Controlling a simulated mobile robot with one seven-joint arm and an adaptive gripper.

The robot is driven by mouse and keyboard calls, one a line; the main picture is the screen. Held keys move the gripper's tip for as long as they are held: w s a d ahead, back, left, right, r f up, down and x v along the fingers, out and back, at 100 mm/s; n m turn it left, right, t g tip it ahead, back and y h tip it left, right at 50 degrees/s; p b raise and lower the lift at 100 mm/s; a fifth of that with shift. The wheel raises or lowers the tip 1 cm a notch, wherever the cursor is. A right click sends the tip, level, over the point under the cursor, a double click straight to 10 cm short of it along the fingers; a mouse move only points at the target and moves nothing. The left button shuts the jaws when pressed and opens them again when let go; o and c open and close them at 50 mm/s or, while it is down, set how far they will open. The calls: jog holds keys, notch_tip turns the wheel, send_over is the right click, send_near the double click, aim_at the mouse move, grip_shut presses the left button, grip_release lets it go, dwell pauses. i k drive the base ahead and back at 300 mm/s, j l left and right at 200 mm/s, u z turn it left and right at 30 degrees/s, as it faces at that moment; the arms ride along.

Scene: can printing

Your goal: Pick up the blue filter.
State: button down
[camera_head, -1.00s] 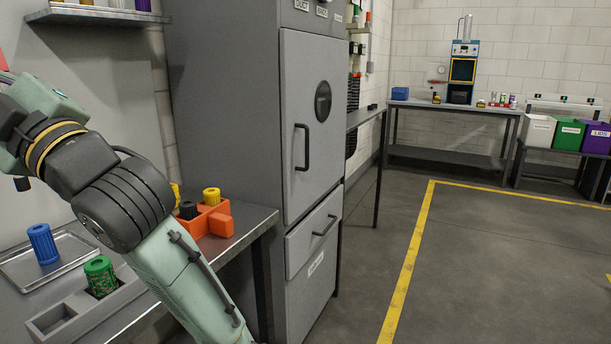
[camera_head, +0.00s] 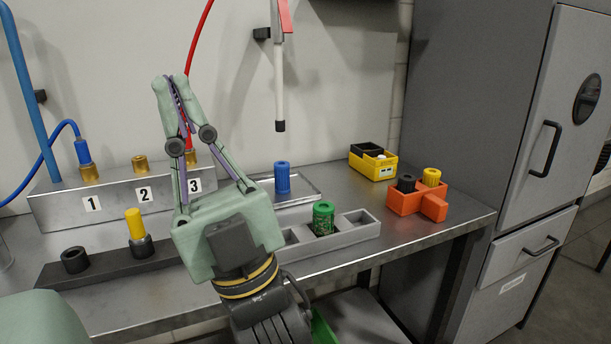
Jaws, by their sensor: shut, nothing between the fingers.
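The blue filter (camera_head: 282,178) is a ribbed blue cylinder standing upright on a shallow metal tray (camera_head: 311,191) on the workbench. It lies to the right of my gripper (camera_head: 164,82) in the picture, and the two are apart. My gripper points upward above the bench, in front of the wall, with its fingers together and nothing held. My gripper and wrist hide the left part of the tray.
A green filter (camera_head: 323,217) sits in a grey slotted holder (camera_head: 362,233). An orange block (camera_head: 404,203) holds black and yellow cylinders. A yellow bin (camera_head: 374,168) stands behind. A numbered fixture (camera_head: 115,206) is at left. A nozzle (camera_head: 280,100) hangs above the blue filter.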

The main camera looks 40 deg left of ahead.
aim_at(281, 168)
jog(key=u, duration=2)
jog(key=l+u, duration=0.35)
jog(key=k+l+u, duration=0.15)
jog(key=u, duration=0.2)
jog(key=k+l+u, duration=0.2)
jog(key=l+u, duration=0.15)
jog(key=k+l+u, duration=0.15)
jog(key=k+l, duration=0.3)
jog(key=k+l+u, duration=0.1)
jog(key=k+l, duration=0.35)
jog(key=l, duration=0.2)
jog(key=i, duration=0.5)
